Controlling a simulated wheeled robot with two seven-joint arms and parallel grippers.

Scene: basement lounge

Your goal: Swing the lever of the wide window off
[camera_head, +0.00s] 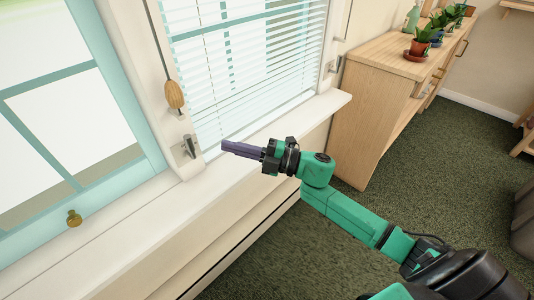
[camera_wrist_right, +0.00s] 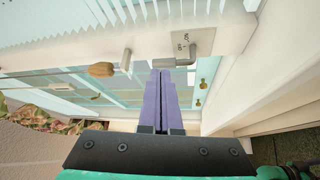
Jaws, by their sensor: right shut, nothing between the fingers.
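A small metal lever on a plate (camera_head: 189,147) is mounted on the white post between the teal-framed window (camera_head: 50,130) and the window with blinds (camera_head: 245,70). In the right wrist view the grey lever (camera_wrist_right: 180,63) sticks out from its marked plate (camera_wrist_right: 193,40), just ahead of the fingertips. My right gripper (camera_head: 224,146) is shut and empty, its purple fingers pointing left toward the lever. In the head view a gap shows between them. In the wrist view the fingertips (camera_wrist_right: 160,72) appear just below the lever; contact cannot be told. My left gripper is out of view.
A wooden tassel (camera_head: 175,95) hangs on a cord above the lever. The white sill (camera_head: 120,235) runs below the windows. A similar metal fitting (camera_head: 333,66) is on the far post. A wooden cabinet (camera_head: 375,90) with potted plants stands at right; the green carpet is open.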

